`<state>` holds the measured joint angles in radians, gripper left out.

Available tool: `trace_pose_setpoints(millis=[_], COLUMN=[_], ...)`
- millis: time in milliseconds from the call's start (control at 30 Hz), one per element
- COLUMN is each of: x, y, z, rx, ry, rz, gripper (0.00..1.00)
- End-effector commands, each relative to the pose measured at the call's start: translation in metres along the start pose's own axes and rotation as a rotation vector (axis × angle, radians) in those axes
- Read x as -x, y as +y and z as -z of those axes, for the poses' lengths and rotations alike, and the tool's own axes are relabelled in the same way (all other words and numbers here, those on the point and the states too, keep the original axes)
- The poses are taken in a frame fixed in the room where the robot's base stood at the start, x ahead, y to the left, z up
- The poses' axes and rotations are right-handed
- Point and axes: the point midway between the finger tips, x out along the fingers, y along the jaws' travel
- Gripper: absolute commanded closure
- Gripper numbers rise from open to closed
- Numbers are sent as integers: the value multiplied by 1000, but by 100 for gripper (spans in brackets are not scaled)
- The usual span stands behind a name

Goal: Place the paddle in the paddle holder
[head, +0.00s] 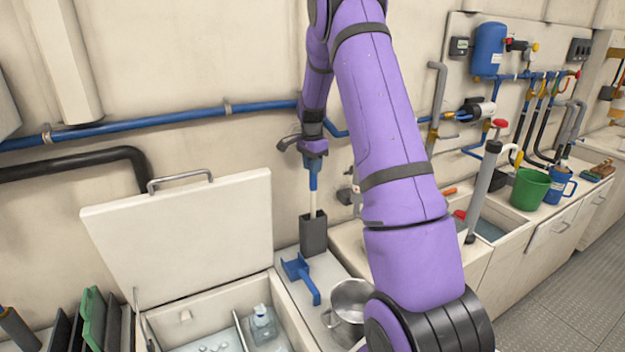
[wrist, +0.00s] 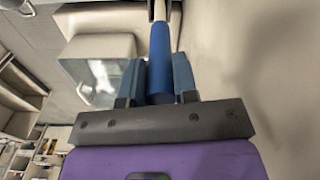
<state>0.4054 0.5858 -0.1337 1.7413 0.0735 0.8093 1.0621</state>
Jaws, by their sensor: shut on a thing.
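My gripper (head: 313,157) points down near the back wall and is shut on the blue handle of the paddle (head: 313,181). In the wrist view, the blue handle (wrist: 160,58) stands between the two fingers (wrist: 160,85). The paddle hangs nearly upright, its pale shaft running down to the dark grey paddle holder (head: 313,237). The holder is a box standing on the counter by the wall. The shaft meets the holder's top opening and the paddle's lower end is hidden there. I cannot tell how deep it sits or whether it touches the bottom.
A blue scoop (head: 301,276) lies in front of the holder, with a steel pot (head: 348,300) to its right. A raised locker lid (head: 180,235) stands close on the left. A blue pipe (head: 180,121) runs along the wall behind.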

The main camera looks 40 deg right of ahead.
Motion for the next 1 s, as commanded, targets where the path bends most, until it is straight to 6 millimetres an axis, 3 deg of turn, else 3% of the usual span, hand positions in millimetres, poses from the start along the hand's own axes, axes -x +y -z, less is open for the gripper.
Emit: trace_pose_setpoints(millis=[167,433,833,867,933,1000], x=[-11,-46,-50,-50,-50,-50], y=[1,0,0,0,0,0], z=[0,-1,-1,-1,-1,-1], rx=[0,0,0,0,0,0], ry=[-1,0,0,0,0,0], rz=[-3,-1,-1,0,0,0], gripper=[96,96,96,66,50,47])
